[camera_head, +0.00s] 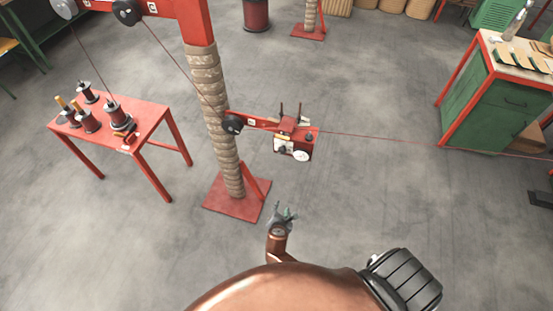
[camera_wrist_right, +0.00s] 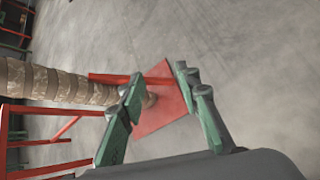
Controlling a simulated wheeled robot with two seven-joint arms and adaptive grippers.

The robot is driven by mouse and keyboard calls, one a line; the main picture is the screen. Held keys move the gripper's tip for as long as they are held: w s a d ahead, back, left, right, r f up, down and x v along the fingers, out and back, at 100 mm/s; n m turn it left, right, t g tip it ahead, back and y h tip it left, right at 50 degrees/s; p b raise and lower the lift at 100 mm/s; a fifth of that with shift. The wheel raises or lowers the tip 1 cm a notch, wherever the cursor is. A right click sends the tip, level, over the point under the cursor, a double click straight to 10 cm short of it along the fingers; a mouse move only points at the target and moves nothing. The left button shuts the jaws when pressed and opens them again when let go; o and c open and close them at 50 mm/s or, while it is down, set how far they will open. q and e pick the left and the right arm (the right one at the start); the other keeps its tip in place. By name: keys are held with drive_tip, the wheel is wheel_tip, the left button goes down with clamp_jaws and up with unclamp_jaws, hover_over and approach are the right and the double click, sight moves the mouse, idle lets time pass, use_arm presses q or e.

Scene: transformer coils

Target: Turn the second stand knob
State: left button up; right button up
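A rope-wrapped stand (camera_head: 217,110) rises from a red base plate (camera_head: 236,199). A red arm on it bears a black round wheel or knob (camera_head: 232,124) and ends in a red box (camera_head: 294,142) with a white round disc (camera_head: 302,155). I cannot tell which part is the second stand knob. My right gripper (camera_head: 284,211) is open and empty, in front of the box and apart from it. In the right wrist view its fingers (camera_wrist_right: 158,78) are spread, with the stand's red base plate (camera_wrist_right: 163,112) beyond them. My left gripper is not in view.
A red table (camera_head: 151,112) with several spools stands left of the stand. A green cabinet (camera_head: 490,110) stands at the right. A thin red wire (camera_head: 400,141) runs from the box to the right. Another wrapped post (camera_head: 310,16) stands at the back. Grey floor around my gripper is clear.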

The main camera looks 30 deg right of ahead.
drive_tip(key=w+r+n+t+h+b, duration=0.1)
drive_tip(key=w+r+n+h+b, duration=0.15)
drive_tip(key=r, duration=0.45)
drive_tip(key=w+r+n+t+h+b, duration=0.1)
drive_tip(key=w+r+t, duration=0.1)
drive_tip(key=w+r, duration=0.35)
drive_tip(key=h+b, duration=0.2)
drive_tip(key=h, duration=0.2)
approach(281, 152)
drive_tip(key=w+d+f, duration=0.1)
drive_tip(key=d, duration=0.1)
drive_tip(key=shift+n+t, duration=0.3)
drive_tip(key=shift+n, duration=0.15)
drive_tip(key=x, duration=0.2)
drive_tip(key=b+x, duration=0.1)
drive_tip(key=x, duration=0.3)
drive_tip(key=shift+w+r, duration=0.15)
drive_tip(key=shift+r, duration=0.15)
drive_tip(key=shift+w+d, duration=0.25)
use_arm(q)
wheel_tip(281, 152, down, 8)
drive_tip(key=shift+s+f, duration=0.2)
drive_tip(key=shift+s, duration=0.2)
use_arm(e)
drive_tip(key=shift+w+d, duration=0.1)
drive_tip(key=shift+d, duration=0.05)
drive_tip(key=shift+c, duration=0.5)
clamp_jaws()
